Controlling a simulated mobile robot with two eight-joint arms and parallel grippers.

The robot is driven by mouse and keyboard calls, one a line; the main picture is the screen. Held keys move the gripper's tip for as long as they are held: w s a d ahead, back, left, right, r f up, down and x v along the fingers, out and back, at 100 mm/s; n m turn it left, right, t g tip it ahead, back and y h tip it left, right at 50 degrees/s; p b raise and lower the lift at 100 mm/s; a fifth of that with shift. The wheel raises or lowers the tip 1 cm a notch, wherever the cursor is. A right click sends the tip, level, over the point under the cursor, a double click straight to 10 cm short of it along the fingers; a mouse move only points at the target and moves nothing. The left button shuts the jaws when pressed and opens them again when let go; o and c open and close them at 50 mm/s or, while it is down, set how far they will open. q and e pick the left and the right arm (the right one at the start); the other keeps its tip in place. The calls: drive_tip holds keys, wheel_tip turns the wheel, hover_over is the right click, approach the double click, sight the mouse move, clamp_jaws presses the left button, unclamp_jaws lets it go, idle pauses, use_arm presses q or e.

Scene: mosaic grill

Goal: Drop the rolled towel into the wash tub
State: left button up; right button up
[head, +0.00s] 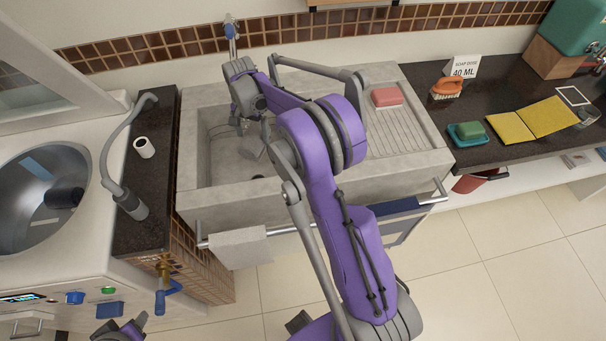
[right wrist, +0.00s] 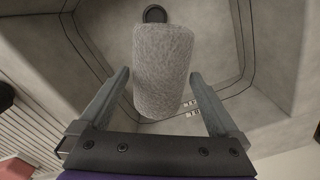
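The rolled towel is a light grey, rough cylinder, seen large in the right wrist view (right wrist: 163,70) and small inside the wash tub in the head view (head: 253,147). The wash tub (head: 186,175) is a grey concrete basin with a ribbed board at its right. My right gripper (right wrist: 160,78) is down in the tub, its fingers spread on either side of the towel. Slim gaps show between fingers and towel, so it looks open. Whether the towel touches the tub floor is unclear. My left gripper (head: 125,328) shows only partly at the bottom left edge.
A pink soap bar (head: 387,96) lies on the ribbed board. A grey cloth (head: 240,248) hangs on the front rail. A white roll (head: 144,148) and a grey hose (head: 107,160) are left of the tub. A tap (head: 231,35) stands behind it.

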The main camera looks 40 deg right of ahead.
drive_tip(key=shift+r, duration=0.1)
wheel_tip(320, 180, up, 11)
idle(0.6)
drive_tip(key=shift+f, duration=0.2)
drive_tip(key=s+a+r+n+t, duration=0.3)
drive_tip(key=s+a+n, duration=0.3)
drive_tip(key=s+a, duration=0.6)
drive_tip(key=s+a+f+n+t, duration=0.1)
drive_tip(key=s+f+n, duration=0.2)
drive_tip(key=s, duration=0.4)
drive_tip(key=s+a+f+n+t, duration=0.1)
drive_tip(key=s+a+f+n, duration=0.1)
drive_tip(key=s, duration=0.6)
drive_tip(key=shift+s+f+n+t, duration=0.25)
drive_tip(key=shift+f+n+t, duration=0.15)
drive_tip(key=shift+f+n, duration=0.35)
